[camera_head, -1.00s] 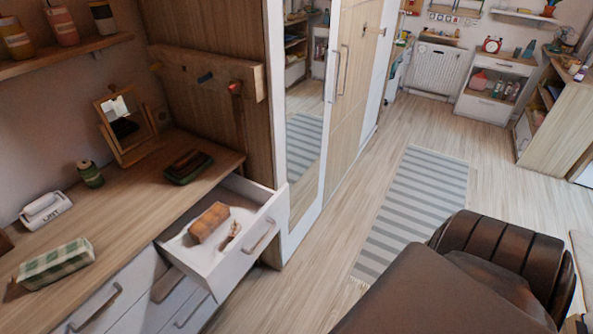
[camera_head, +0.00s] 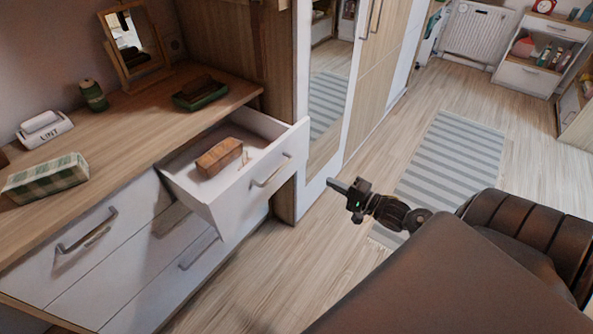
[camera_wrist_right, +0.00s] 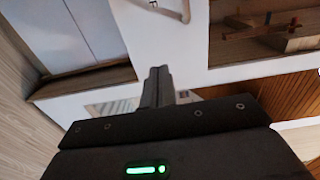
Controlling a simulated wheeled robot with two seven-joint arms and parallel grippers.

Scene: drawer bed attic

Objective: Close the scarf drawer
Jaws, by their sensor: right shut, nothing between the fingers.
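The open drawer (camera_head: 256,186) is pulled out at the top right of the white-fronted dresser, with a bar handle on its front. A brown box-like item (camera_head: 219,157) and a small item beside it lie inside. My right gripper (camera_head: 335,184) is shut and empty, to the right of the drawer front and apart from it in the head view. In the right wrist view, its shut fingers (camera_wrist_right: 158,82) point toward a white panel with a handle (camera_wrist_right: 170,8), and part of an open interior shows at the top right. My left gripper is not in view.
The dresser top (camera_head: 140,130) holds a mirror (camera_head: 136,45), a green jar (camera_head: 92,95), a dark green tray (camera_head: 200,92) and a checked box (camera_head: 45,178). A mirrored wardrobe (camera_head: 372,90) stands behind the drawer. Brown leather-like furniture (camera_head: 450,275) fills the lower right. A striped rug (camera_head: 455,155) lies on the floor.

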